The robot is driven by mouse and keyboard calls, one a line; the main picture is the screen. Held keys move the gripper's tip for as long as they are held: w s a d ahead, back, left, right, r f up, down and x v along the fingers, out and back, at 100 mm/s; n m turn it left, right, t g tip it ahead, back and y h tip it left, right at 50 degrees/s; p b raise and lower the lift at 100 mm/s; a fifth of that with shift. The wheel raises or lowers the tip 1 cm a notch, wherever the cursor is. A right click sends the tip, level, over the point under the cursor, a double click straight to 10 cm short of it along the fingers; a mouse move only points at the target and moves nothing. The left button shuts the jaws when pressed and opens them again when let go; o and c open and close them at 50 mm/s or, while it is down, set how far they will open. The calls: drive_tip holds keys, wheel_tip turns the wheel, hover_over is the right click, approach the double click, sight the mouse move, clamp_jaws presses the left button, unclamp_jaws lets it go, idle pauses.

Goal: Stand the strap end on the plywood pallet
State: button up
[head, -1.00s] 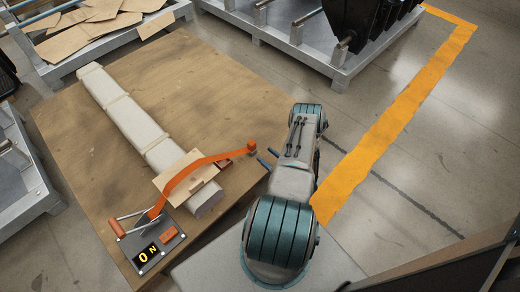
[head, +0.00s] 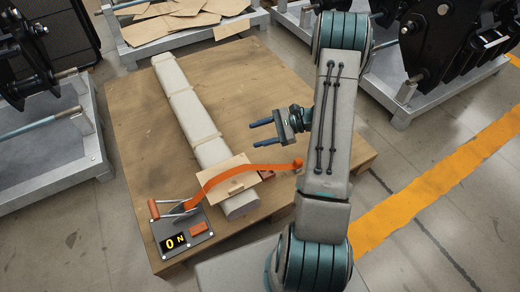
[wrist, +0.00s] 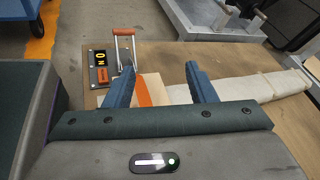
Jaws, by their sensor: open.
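The plywood pallet (head: 130,95) carries a long pale wrapped bundle (head: 185,105) tied with bands. An orange strap (head: 220,177) arches from a ratchet device (head: 180,210) over a light board (head: 240,180) on the bundle's near end. The strap end (head: 299,163), a small orange piece, is right of the bundle beside my arm; whether it touches the pallet I cannot tell. My gripper (head: 254,136) is open and empty, up and left of the strap end, pointing left towards the bundle. In the wrist view my fingers (wrist: 160,72) are apart, with the strap (wrist: 143,92) showing between them.
The ratchet device has a display (head: 174,242) reading 0 N. A small reddish block (head: 268,175) lies beside the board. Metal racks stand left (head: 50,170) and right (head: 400,108); a crate of cardboard (head: 185,40) is behind. Bare pallet lies right of the bundle.

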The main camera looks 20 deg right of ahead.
drive_tip(key=s+a+r+n+g+h, duration=0.55)
drive_tip(key=s+a+r+n, duration=0.25)
drive_tip(key=r, duration=0.2)
drive_tip(key=s+r+n+t+h, duration=0.3)
drive_tip(key=s+r+n+h, duration=0.4)
drive_tip(key=s+n+h, duration=0.1)
drive_tip(key=s+n, duration=0.1)
drive_tip(key=s, duration=0.1)
drive_tip(key=shift+s+d+r, duration=0.25)
drive_tip(key=shift+s+r, duration=0.1)
drive_tip(key=shift+s, duration=0.05)
